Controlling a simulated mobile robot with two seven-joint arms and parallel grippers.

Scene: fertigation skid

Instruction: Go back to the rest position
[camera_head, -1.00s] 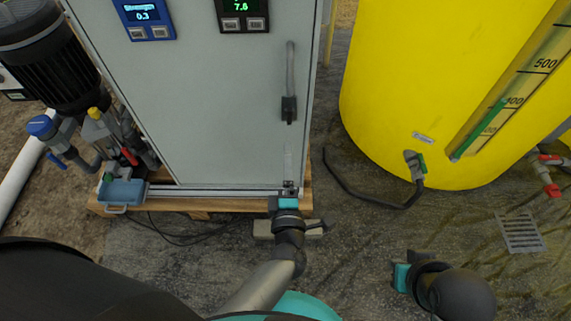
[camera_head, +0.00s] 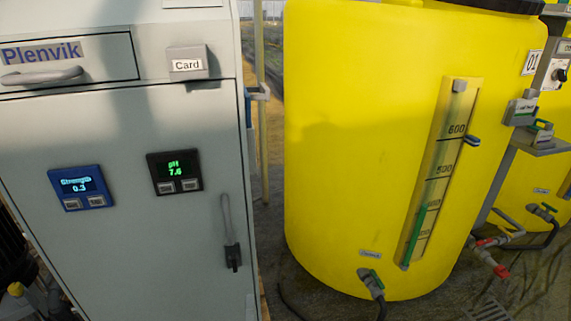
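Neither of my grippers shows in the head view now, so I cannot see whether they are open or shut. The grey cabinet (camera_head: 140,235) stands at the left, with its door handle (camera_head: 230,235) hanging down at the right side. The blue Strength display (camera_head: 80,188) reads 0.3. The black pH display (camera_head: 174,172) reads 7.6. The large yellow tank (camera_head: 350,150) stands in the middle, with a level scale (camera_head: 441,165) on its front.
A drawer (camera_head: 65,60) marked Plenvik and a Card box (camera_head: 187,63) are on the cabinet's upper part. A valve with a hose (camera_head: 371,283) is at the tank's foot. More pipes (camera_head: 495,243) and a second yellow tank (camera_head: 552,115) are at the right.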

